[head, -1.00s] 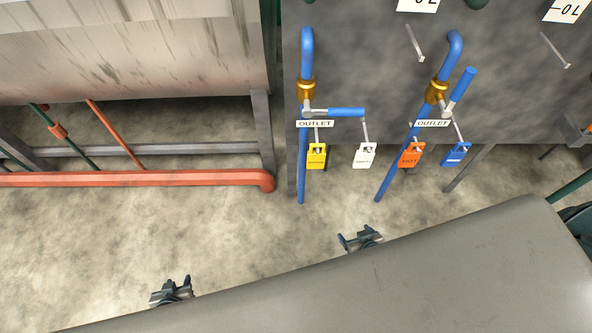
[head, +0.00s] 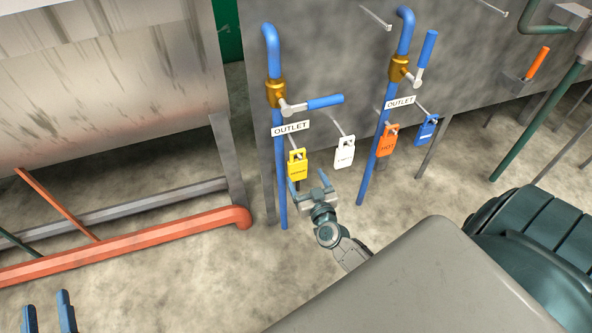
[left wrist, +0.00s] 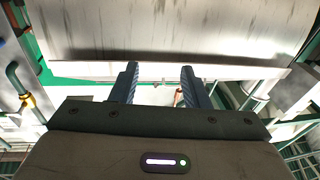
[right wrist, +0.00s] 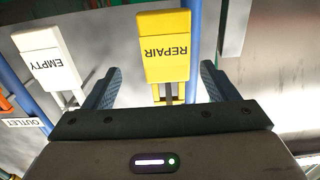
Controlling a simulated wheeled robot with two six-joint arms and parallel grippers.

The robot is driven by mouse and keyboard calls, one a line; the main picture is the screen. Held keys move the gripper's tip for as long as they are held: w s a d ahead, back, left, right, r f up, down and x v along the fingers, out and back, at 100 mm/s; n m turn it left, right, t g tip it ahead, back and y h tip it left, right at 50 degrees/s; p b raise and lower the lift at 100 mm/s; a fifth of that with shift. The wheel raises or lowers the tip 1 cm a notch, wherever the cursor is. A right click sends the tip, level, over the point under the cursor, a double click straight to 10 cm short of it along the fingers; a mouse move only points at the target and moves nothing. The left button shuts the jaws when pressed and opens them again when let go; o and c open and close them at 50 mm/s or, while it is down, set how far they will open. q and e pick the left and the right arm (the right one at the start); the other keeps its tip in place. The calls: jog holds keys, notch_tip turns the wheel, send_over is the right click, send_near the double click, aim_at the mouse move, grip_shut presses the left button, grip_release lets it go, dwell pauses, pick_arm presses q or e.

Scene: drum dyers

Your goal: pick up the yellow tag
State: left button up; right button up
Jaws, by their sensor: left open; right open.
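The yellow tag (head: 297,166) hangs from a peg on the grey panel, below the left OUTLET label. In the right wrist view the yellow tag (right wrist: 165,42) reads REPAIR and appears upside down. My right gripper (head: 309,183) is open just below the tag and slightly to its right. In the right wrist view its fingers (right wrist: 157,82) stand either side of the tag's line, with the tag just beyond them; I see no contact. My left gripper (head: 62,310) is open and empty at the lower left; the left wrist view (left wrist: 162,82) shows nothing between its fingers.
A white EMPTY tag (head: 344,152) hangs right of the yellow one, then an orange HOT tag (head: 388,142) and a blue tag (head: 427,130). Blue pipes (head: 279,190) run down close beside the yellow tag. A red-orange pipe (head: 130,250) lies low at left.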

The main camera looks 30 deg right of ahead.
aim_at(298, 169)
jog(key=shift+w+d, duration=0.1)
jog(key=shift+w, duration=0.55)
jog(key=x, duration=0.2)
jog(key=b+x, duration=0.1)
jog(key=x, duration=0.1)
jog(key=shift+w+a+r, duration=0.1)
jog(key=shift+w+a, duration=0.1)
jog(key=shift+a, duration=0.1)
jog(key=shift+w, duration=0.2)
pick_arm(q)
notch_tip(298, 169, up, 6)
jog(key=t, duration=0.3)
jog(key=shift+a+m+t, duration=0.1)
jog(key=shift+m+t, duration=0.2)
jog(key=shift+t, duration=0.1)
pick_arm(e)
jog(key=c, duration=1.1)
